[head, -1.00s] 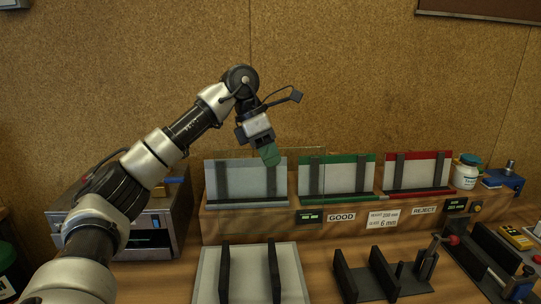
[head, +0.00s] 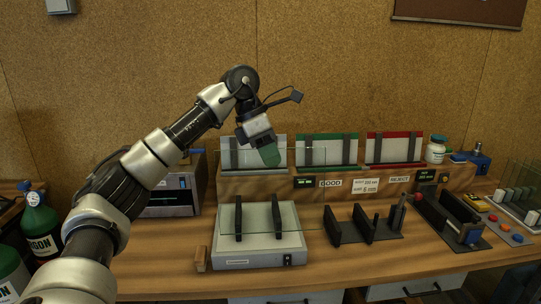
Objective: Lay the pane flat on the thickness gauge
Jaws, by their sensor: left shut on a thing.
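My left gripper (head: 266,146) hangs fingers down near the middle of the head view, its green fingertips shut on the clear glass pane (head: 312,190). The pane hangs roughly upright below the fingers, in front of the racks and over the bench. Only its thin edges and a faint green tint show, so its exact outline is hard to tell. A pale flat-topped box (head: 259,261) with two black uprights stands below it; a label on its front is too small to read. I cannot tell for sure which device is the thickness gauge. My right gripper is not in view.
A wooden ledge behind carries a grey rack, a green rack (head: 326,137) and a red rack (head: 395,134), with GOOD and REJECT signs. A black stand (head: 380,238) and a black trough (head: 447,220) stand at right. Green bottles (head: 38,220) stand at left.

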